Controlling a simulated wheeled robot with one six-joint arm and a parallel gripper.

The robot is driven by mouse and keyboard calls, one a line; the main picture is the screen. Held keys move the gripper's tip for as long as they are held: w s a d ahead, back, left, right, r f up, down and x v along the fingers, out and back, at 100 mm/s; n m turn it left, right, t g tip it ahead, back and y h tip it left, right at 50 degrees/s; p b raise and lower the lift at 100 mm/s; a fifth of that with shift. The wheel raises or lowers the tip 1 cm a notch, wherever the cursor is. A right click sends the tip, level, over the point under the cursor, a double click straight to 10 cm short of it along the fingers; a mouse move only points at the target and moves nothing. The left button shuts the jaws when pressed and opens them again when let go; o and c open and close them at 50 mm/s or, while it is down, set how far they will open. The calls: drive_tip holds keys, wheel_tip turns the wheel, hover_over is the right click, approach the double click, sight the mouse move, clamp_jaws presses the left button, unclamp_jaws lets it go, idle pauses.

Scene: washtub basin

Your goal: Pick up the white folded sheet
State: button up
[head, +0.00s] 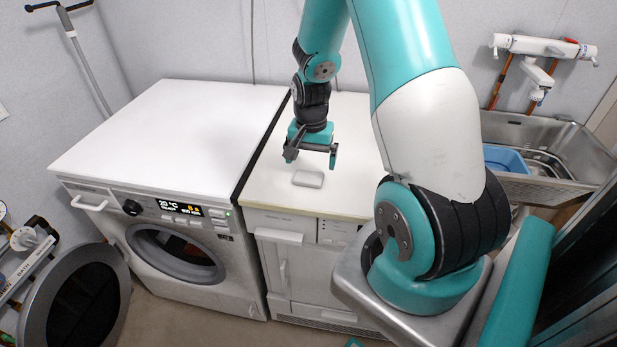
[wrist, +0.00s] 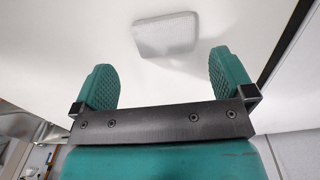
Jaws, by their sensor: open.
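The white folded sheet (head: 308,179) is a small flat pad with rounded corners. It lies on the white top of the right-hand machine (head: 352,185), near its front edge. In the wrist view the sheet (wrist: 166,35) lies beyond the fingertips, in line with the gap between them. My gripper (head: 311,159) is open and empty, above the machine top and just over the sheet. In the wrist view both teal fingers of my gripper (wrist: 162,80) stand wide apart. Nothing touches the sheet as far as I can see.
A washing machine (head: 170,120) with its round door (head: 78,300) open stands at the left. A dark gap (head: 262,150) separates the two machines. At the right are a metal sink (head: 540,135), a blue basin (head: 505,160) and a wall tap (head: 545,47). The machine top around the sheet is clear.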

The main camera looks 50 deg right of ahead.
sight(309, 176)
drive_tip(key=shift+w+f+p, duration=0.15)
drive_tip(key=shift+f+p, duration=0.25)
drive_tip(key=shift+f, duration=1.05)
drive_tip(key=shift+w+f+p, duration=0.15)
drive_tip(key=shift+f+p, duration=0.2)
drive_tip(key=shift+f, duration=1.05)
drive_tip(key=c, duration=0.8)
